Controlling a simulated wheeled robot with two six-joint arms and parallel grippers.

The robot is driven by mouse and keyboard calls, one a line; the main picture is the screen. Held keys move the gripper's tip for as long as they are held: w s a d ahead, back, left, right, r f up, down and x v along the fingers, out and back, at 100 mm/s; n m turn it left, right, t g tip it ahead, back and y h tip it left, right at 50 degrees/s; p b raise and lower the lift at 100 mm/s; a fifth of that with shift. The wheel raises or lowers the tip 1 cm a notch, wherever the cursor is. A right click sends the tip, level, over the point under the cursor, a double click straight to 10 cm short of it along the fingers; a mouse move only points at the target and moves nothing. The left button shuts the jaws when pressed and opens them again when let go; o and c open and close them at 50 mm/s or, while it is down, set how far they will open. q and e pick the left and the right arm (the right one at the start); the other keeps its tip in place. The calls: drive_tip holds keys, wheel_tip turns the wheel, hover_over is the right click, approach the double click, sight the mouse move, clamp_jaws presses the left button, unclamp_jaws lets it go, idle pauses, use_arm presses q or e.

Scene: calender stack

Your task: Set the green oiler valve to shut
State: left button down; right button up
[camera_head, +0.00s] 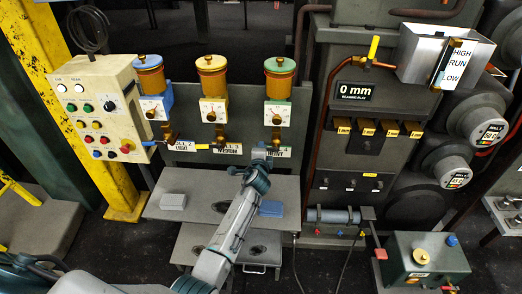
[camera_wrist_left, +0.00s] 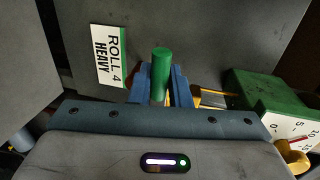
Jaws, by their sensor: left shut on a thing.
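The green oiler (camera_head: 279,82) is the right one of three on the machine panel, with a white dial on its front. In the left wrist view, its green valve handle (camera_wrist_left: 161,72) stands between the blue fingers of my left gripper (camera_wrist_left: 160,90), which is shut on it. In the head view the gripper (camera_head: 262,150) is just below the green oiler, and it hides the handle there. A "ROLL 4 HEAVY" label (camera_wrist_left: 110,55) is beside the gripper. The green dial box (camera_wrist_left: 262,98) is at the right of the wrist view. My right gripper is not in view.
A yellow oiler (camera_head: 212,78) and a blue-topped oiler (camera_head: 149,80) stand to the left. A cream control box (camera_head: 97,112) is further left. A copper pipe (camera_head: 322,120) runs close to the right. A grey shelf (camera_head: 195,185) with two small blocks lies below.

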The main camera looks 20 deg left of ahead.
use_arm(q)
drive_tip(key=c, duration=1.5)
unclamp_jaws()
drive_tip(key=shift+s+f, duration=0.1)
drive_tip(key=shift+f, duration=0.1)
drive_tip(key=shift+o, duration=0.3)
drive_tip(key=shift+r, duration=0.1)
drive_tip(key=v, duration=1)
drive_tip(key=shift+s, duration=0.35)
drive_tip(key=shift+d+r, duration=0.1)
drive_tip(key=shift+d, duration=0.05)
